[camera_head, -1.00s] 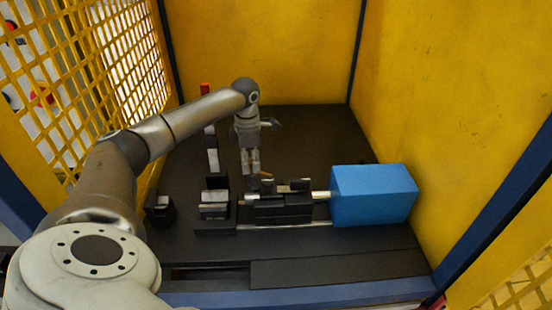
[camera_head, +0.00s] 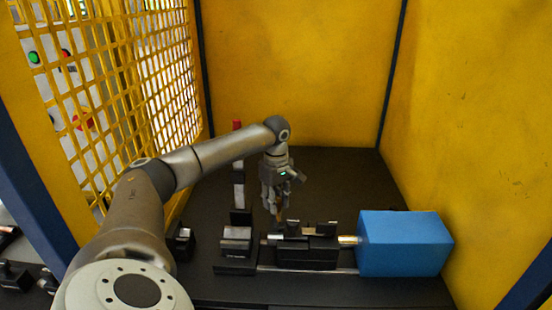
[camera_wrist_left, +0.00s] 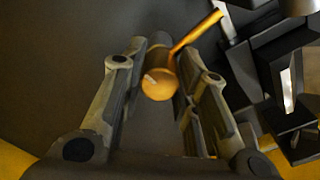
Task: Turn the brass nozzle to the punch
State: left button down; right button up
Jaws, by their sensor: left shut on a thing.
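The brass nozzle (camera_wrist_left: 160,84) shows in the left wrist view as a round brass end with a thin brass stem running up to the right. My left gripper (camera_wrist_left: 167,55) is shut on it, a finger on each side. In the head view my left gripper (camera_head: 272,203) points down just behind the black clamp block (camera_head: 307,256), and a small orange-brown bit (camera_head: 280,215) shows at its fingertips. I cannot tell which part of the machine is the punch. My right gripper is not in view.
A blue box (camera_head: 405,243) stands right of the clamp block, joined to it by a metal rod (camera_head: 349,240). A black-and-silver block (camera_head: 236,241) stands to the left. A red-topped post (camera_head: 238,165) rises behind. Yellow walls enclose the back and right; the back of the table is clear.

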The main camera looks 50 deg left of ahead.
aim_at(277, 199)
pick_arm(q)
jog(key=shift+s+d+f+m, duration=0.15)
jog(key=shift+f+m, duration=0.2)
jog(key=shift+m, duration=0.55)
jog(key=c, duration=1.1)
grip_release()
jog(key=shift+r, duration=0.2)
jog(key=shift+w+r, duration=0.2)
jog(key=shift+r, duration=0.1)
notch_tip(277, 199, up, 11)
jog(key=shift+r, duration=0.1)
